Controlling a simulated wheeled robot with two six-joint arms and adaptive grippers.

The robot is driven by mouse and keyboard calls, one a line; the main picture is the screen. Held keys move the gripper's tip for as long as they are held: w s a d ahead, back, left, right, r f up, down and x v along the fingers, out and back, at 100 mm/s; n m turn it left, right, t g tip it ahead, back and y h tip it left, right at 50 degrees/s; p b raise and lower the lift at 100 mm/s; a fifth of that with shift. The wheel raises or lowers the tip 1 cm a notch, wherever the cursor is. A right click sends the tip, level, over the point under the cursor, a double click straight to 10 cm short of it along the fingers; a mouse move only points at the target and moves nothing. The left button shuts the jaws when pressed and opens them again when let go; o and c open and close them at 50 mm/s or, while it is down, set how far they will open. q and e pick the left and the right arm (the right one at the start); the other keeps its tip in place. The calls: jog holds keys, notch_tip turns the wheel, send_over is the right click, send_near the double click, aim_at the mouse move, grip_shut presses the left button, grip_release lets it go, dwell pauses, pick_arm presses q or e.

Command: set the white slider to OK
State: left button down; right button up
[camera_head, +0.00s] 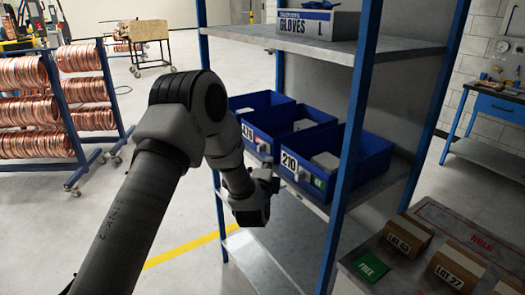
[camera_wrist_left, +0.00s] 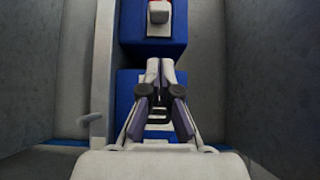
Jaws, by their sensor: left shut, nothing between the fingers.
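Blue bins stand on the rack's middle shelf. The nearest bin (camera_head: 344,171) carries a "210" label (camera_head: 289,164), a white block (camera_head: 303,176) and a green patch (camera_head: 319,184) on its front. The bin beyond it has a small white piece (camera_head: 263,148) on its front. My left gripper (camera_head: 272,178) is shut and empty in front of the 210 bin. In the left wrist view the shut fingers (camera_wrist_left: 160,70) point at a blue surface (camera_wrist_left: 133,88); a white slider (camera_wrist_left: 158,12) on red lies beyond the tips. Contact cannot be told. My right gripper is not in view.
The blue rack post (camera_head: 350,130) stands right of the gripper. A gloves box (camera_head: 318,24) is on the upper shelf. A table (camera_head: 435,222) with cartons and a green "FREE" card (camera_head: 371,266) is at lower right. Copper coils (camera_head: 80,85) stand left.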

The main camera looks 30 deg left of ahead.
aim_at(265, 148)
pick_arm(q)
jog(key=w+a+p, duration=0.2)
jog(key=w+a, duration=0.1)
jog(key=a, duration=0.1)
jog(key=shift+w+a, duration=0.1)
jog(key=shift+w, duration=0.25)
jog(key=shift+a, duration=0.35)
jog(key=shift+w, duration=0.1)
jog(key=shift+w+d, duration=0.1)
jog(key=a, duration=0.1)
jog(key=w+a, duration=0.1)
jog(key=a, duration=0.1)
jog(key=w+a, duration=0.1)
jog(key=a, duration=0.1)
jog(key=shift+r, duration=0.15)
jog(key=shift+d, duration=0.1)
